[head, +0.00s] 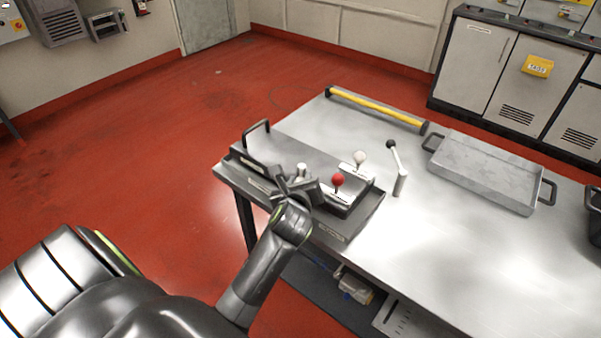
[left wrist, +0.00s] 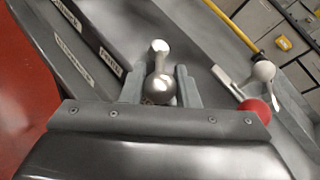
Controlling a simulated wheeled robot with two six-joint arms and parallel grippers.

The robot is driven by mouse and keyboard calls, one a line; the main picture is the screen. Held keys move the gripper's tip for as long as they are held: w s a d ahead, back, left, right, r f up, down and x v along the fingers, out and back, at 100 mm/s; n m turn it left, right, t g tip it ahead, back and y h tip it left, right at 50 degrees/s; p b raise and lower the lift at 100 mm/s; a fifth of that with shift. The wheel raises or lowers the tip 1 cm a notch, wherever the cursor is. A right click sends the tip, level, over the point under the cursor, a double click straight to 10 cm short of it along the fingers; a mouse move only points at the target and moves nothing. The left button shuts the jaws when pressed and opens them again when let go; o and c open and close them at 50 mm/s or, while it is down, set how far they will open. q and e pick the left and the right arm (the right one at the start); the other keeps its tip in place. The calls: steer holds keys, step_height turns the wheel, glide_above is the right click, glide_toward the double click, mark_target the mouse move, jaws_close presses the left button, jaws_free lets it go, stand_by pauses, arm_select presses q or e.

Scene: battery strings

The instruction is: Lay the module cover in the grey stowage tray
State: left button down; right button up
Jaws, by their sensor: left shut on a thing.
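A grey battery unit (head: 362,214) sits at the left end of the metal bench. A flat grey plate (head: 292,148) with an upright dark handle (head: 257,130) lies on it; I cannot tell for sure that this is the module cover. My left gripper (head: 297,186) is over the unit's front edge. Its fingers are shut on a silver ball-ended lever (left wrist: 160,87), which shows between them in the left wrist view. The grey stowage tray (head: 487,172) stands empty on the bench's right, apart from the gripper. My right gripper is not in view.
A red knob (head: 337,180) and a white knob (head: 360,157) stand beside the gripper. A black-knobbed lever (head: 398,170) stands between unit and tray. A yellow bar (head: 375,108) lies along the bench's back edge. The front right of the bench is clear.

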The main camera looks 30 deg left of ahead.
arm_select(q)
steer(key=shift+f+b, duration=0.3)
steer(key=shift+f, duration=1.65)
steer(key=c, duration=1.2)
jaws_free()
steer(key=shift+s+f, duration=0.1)
steer(key=shift+f, duration=0.15)
steer(key=shift+o, duration=0.5)
steer(key=shift+r, duration=0.1)
